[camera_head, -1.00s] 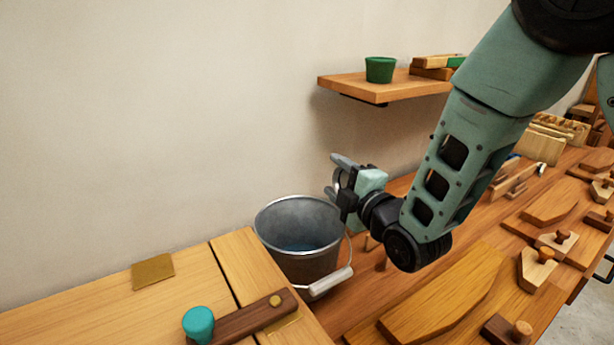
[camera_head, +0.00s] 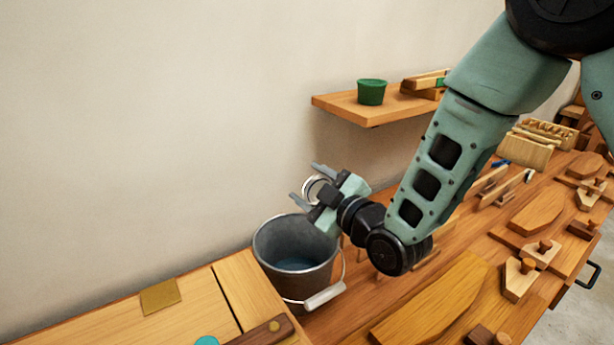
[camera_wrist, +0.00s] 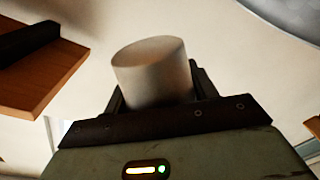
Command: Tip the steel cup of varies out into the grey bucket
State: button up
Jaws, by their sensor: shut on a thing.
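The grey bucket (camera_head: 270,262) stands on the bench by the wall, with its pale handle hanging at the front. A bluish patch shows inside it. My gripper (camera_head: 307,184) is above the bucket's far rim. It is shut on the steel cup (camera_head: 306,191), which shows as a shiny ring between the fingers. In the wrist view the cup (camera_wrist: 155,75) is a pale, blurred cylinder between the jaws, tilted in the picture. I cannot see any contents in it or falling from it. Part of a grey curved thing, likely the bucket (camera_wrist: 290,12), shows at top right.
A wall shelf (camera_head: 345,108) holding a green pot (camera_head: 371,92) and wooden blocks is behind my gripper. A lighter wooden worktop (camera_head: 195,305) with a brass plate (camera_head: 159,297) lies left of the bucket. Wooden planes and boards (camera_head: 435,300) cover the bench at right.

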jog(key=shift+w+d+r+m+p, duration=0.2)
jog(key=shift+r+m+p, duration=0.15)
jog(key=shift+m+p, duration=0.15)
jog(key=shift+f+m+b, duration=0.2)
jog(key=shift+m+b, duration=0.3)
jog(key=shift+m, duration=0.1)
jog(key=m, duration=0.3)
jog(key=r+m+b, duration=0.1)
jog(key=m, duration=0.1)
jog(key=shift+w+d+r+m, duration=0.1)
jog(key=shift+d+m, duration=0.1)
jog(key=shift+m, duration=0.2)
